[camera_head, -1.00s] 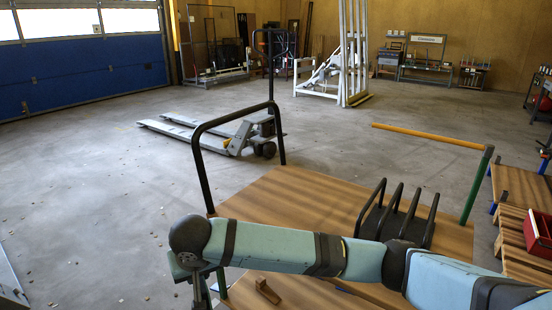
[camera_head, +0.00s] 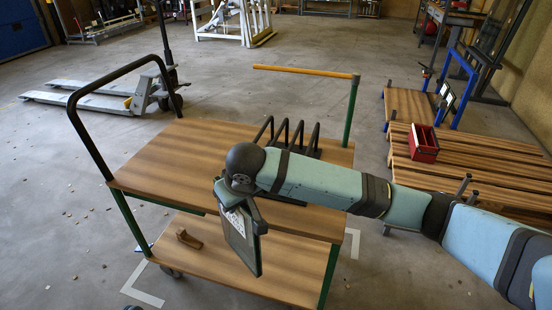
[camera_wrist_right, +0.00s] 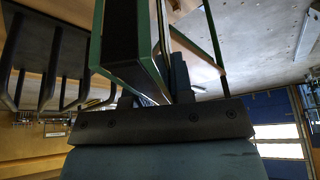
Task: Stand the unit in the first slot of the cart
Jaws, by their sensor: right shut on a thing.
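The unit (camera_head: 240,238) is a flat, dark-framed panel with a pale printed patch. It hangs tilted below my right wrist, over the cart's front edge. My right gripper (camera_wrist_right: 158,96) is shut on the unit (camera_wrist_right: 128,45), whose dark face and green edge rise between the fingers. In the head view my wrist largely hides this gripper. The cart (camera_head: 165,165) has wooden decks, green posts and a black handle. Black hoops (camera_head: 298,130) forming the slots stand on its upper deck, behind my forearm. They also show in the right wrist view (camera_wrist_right: 45,75). My left gripper is not visible.
A small brown wooden piece (camera_head: 188,238) lies on the lower deck. A red box (camera_head: 424,142) sits on wooden pallets (camera_head: 480,165) at right. The upper deck's left part is clear.

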